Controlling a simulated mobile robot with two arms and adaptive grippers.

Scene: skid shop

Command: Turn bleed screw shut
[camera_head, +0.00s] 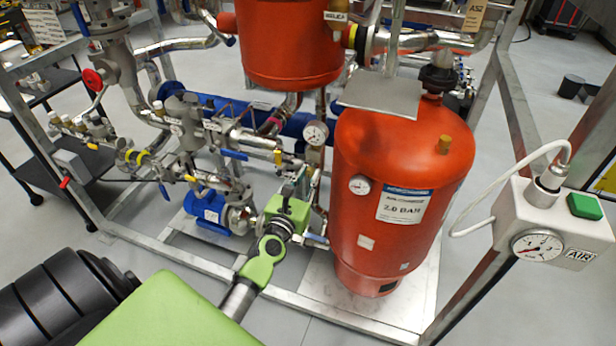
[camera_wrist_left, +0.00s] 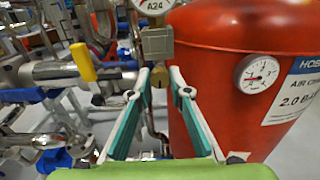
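My left gripper (camera_head: 307,182) reaches in among the pipes, just left of the red air chamber tank (camera_head: 400,190). In the left wrist view its two teal fingers (camera_wrist_left: 164,76) stand apart, with a clear gap between them. Beyond the fingertips is a brass fitting (camera_wrist_left: 157,44) under a round gauge marked A24 (camera_wrist_left: 152,5); the gauge also shows in the head view (camera_head: 316,132). A small brass piece (camera_wrist_left: 159,77) shows between the fingertips; I cannot tell for sure that it is the bleed screw or whether the fingers touch it. My right gripper is not in view.
A yellow-handled valve (camera_wrist_left: 83,62) and steel pipes crowd the left side of the fingers. A blue pump (camera_head: 206,208) sits on the skid frame left of the gripper. A white AIR box (camera_head: 560,222) with a green button stands at right.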

